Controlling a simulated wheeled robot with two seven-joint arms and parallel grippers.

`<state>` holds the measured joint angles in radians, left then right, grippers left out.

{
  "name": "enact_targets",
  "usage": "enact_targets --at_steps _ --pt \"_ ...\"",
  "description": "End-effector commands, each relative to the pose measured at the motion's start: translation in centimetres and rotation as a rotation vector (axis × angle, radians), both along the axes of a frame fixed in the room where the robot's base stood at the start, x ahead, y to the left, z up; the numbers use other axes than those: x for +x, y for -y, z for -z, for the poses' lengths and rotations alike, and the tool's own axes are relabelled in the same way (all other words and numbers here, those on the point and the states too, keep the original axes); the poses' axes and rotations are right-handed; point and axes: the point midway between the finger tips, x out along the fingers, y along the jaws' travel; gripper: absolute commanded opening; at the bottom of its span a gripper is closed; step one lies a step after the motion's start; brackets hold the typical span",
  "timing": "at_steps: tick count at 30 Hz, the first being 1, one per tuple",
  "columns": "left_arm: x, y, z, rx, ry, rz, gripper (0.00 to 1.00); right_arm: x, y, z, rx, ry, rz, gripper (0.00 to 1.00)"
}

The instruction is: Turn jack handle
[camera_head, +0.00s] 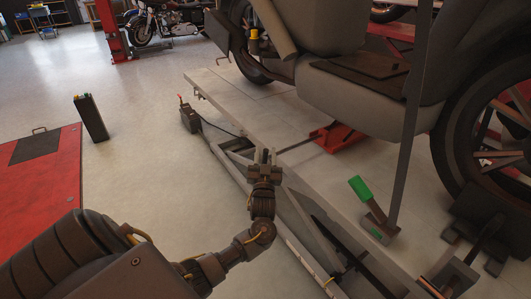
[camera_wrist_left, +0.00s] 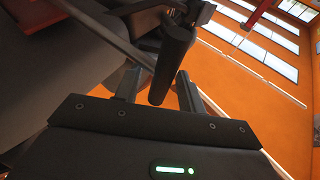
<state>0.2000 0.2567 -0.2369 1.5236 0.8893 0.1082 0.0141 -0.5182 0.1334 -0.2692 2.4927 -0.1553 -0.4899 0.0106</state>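A red jack (camera_head: 337,137) sits on the grey lift platform under the motorcycle. Its thin dark handle (camera_head: 297,144) reaches left from the jack toward my left gripper (camera_head: 264,156). In the left wrist view, a dark cylindrical grip (camera_wrist_left: 173,60) on the handle's end lies between the two fingertips of my left gripper (camera_wrist_left: 158,88). The fingers are apart, with a gap visible beside the grip, so they look open around it. Whether either finger touches it is unclear. My right gripper is not in view.
The motorcycle's wheel (camera_head: 485,130) and dark body stand over the platform (camera_head: 240,99) at right. A green-ended pedal (camera_head: 359,188) is on the near side. A dark box (camera_head: 91,118) and red lift plate (camera_head: 40,175) are at left.

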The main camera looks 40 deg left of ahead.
Motion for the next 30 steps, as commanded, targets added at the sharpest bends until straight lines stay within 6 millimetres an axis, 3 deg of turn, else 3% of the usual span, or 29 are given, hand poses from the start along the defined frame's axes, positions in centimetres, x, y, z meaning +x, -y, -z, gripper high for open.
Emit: enact_targets --at_steps 14,23,30 --pt "1.05 -0.81 -0.52 -0.001 -0.002 0.0 0.4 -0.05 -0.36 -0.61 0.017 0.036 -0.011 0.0" --pt "1.03 -0.79 -0.5 -0.001 -0.002 0.0 0.0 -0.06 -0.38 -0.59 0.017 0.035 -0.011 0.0" --pt "1.02 -0.81 -0.57 -0.009 -0.004 0.0 0.0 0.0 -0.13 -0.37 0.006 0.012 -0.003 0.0"
